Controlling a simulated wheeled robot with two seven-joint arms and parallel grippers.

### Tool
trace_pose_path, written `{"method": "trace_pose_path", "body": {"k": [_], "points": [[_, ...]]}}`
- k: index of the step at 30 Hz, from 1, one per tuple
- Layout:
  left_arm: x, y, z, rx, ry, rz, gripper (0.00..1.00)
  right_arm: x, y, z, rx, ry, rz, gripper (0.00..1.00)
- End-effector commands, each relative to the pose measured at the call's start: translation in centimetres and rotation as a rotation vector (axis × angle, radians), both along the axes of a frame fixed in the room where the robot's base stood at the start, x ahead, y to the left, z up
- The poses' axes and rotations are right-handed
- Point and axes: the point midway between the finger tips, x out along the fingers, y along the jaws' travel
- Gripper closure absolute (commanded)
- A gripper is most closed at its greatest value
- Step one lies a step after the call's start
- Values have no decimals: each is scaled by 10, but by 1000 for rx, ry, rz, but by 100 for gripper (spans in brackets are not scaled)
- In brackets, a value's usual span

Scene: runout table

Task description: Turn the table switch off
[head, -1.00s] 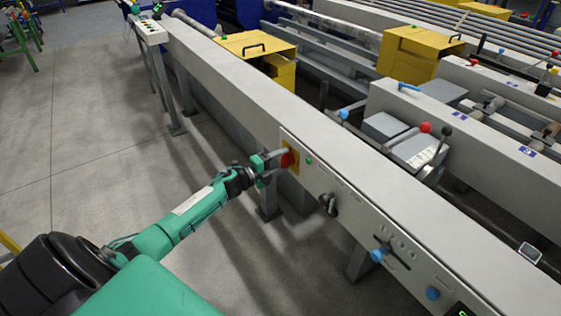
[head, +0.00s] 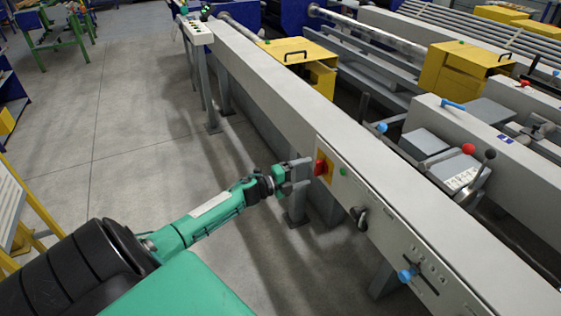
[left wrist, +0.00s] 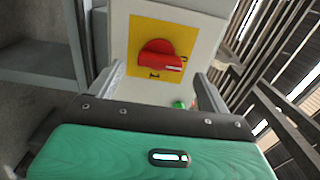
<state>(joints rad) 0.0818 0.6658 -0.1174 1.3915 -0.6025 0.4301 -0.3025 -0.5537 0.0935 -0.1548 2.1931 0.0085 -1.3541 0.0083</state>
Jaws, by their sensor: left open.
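The table switch is a red rotary knob (head: 321,167) on a yellow plate (head: 327,174), set in the side panel of the long grey table (head: 290,112). My left gripper (head: 303,171) is just left of the knob, open and empty, its fingers pointing at the panel. In the left wrist view the red knob (left wrist: 160,59) sits on its yellow plate (left wrist: 187,40), beyond and between the two spread fingertips (left wrist: 158,80). The knob's bar lies nearly crosswise in that view. No finger appears to touch it. My right gripper is not in view.
A green button (head: 343,171) sits right of the switch. A black selector (head: 359,217) and a blue knob (head: 406,274) are further along the panel. Open floor (head: 140,130) lies left of the table. Yellow boxes (head: 297,52) stand behind it.

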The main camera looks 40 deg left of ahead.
Motion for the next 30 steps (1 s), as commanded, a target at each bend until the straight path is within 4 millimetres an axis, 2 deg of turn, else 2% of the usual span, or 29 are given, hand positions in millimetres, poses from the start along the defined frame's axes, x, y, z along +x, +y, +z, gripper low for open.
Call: {"method": "trace_pose_path", "body": {"k": [9, 15, 21, 30], "points": [[-51, 21, -1, 2, 2, -1, 20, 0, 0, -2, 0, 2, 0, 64], [-76, 31, -1, 0, 2, 0, 20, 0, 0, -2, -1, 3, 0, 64], [-88, 36, 0, 1, 0, 0, 20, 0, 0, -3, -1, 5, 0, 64], [-90, 37, 0, 1, 0, 0, 20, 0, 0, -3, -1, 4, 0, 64]]}}
